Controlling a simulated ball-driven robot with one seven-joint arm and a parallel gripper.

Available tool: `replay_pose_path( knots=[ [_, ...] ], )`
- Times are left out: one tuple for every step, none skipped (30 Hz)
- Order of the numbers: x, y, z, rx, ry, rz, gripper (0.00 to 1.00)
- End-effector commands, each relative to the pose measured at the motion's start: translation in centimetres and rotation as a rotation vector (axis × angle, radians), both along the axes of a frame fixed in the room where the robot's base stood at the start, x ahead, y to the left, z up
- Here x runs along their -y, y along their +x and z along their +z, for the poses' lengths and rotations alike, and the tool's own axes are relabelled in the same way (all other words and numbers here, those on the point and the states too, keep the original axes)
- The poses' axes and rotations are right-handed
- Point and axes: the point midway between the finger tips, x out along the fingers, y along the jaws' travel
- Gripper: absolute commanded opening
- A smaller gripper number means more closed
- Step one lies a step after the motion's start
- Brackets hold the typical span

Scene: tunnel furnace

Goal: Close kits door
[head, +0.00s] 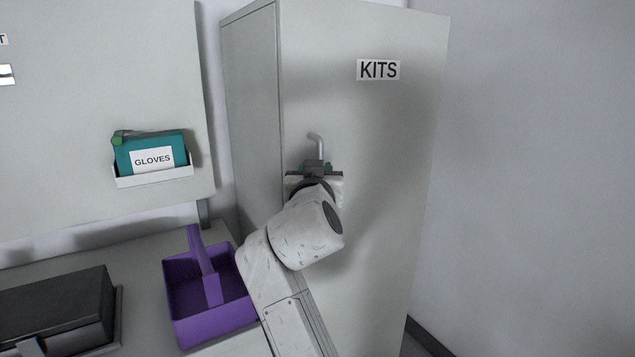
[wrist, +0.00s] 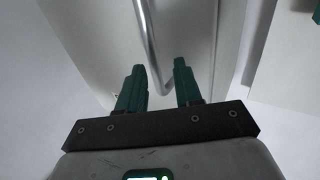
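The white cabinet door labelled KITS (head: 385,130) stands at the right of the head view, with its front face toward me. It looks flush with the cabinet side (head: 250,110), though I cannot tell if a small gap is there. A metal bar handle (head: 317,143) sits on the door, and its lower part is hidden by my gripper. My gripper (head: 316,166) is at the handle. In the wrist view the two green fingers (wrist: 160,84) are apart, with the end of the handle (wrist: 150,50) between them and room on both sides.
A purple caddy (head: 178,275) stands on the counter left of my arm, close to it. A dark box (head: 60,305) lies further left. A gloves holder (head: 152,174) hangs on the panel at left. Clear wall is right of the cabinet.

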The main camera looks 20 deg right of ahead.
Motion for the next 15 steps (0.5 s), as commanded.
replay_pose_path(
  knots=[
    [-0.4,-1.0,-0.1,0.003,0.001,0.002,0.34],
    [-0.6,-1.5,-0.1,0.002,0.0,0.001,0.34],
    [-0.7,-2.2,0.0,0.004,0.001,-0.001,0.34],
    [-0.9,-2.7,0.1,0.004,0.002,-0.001,0.34],
    [-1.0,-3.2,0.0,0.003,0.002,-0.001,0.34],
    [-1.2,-3.7,0.1,0.004,0.002,-0.002,0.34],
    [-1.3,-4.1,0.1,0.004,0.001,-0.002,0.34],
    [-1.4,-4.4,0.2,0.005,0.001,-0.003,0.34],
    [-1.5,-4.8,0.2,0.004,0.001,-0.004,0.34],
    [-1.6,-5.0,0.2,0.004,0.001,-0.005,0.34],
    [-1.6,-5.2,0.2,0.005,0.001,-0.005,0.34],
    [-1.7,-5.4,0.2,0.004,0.0,-0.005,0.34],
    [-1.7,-5.5,0.2,0.004,0.0,-0.006,0.34],
    [-1.7,-5.6,0.2,0.004,0.001,-0.006,0.34],
    [-1.7,-5.7,0.2,0.004,0.001,-0.006,0.34]
  ],
)
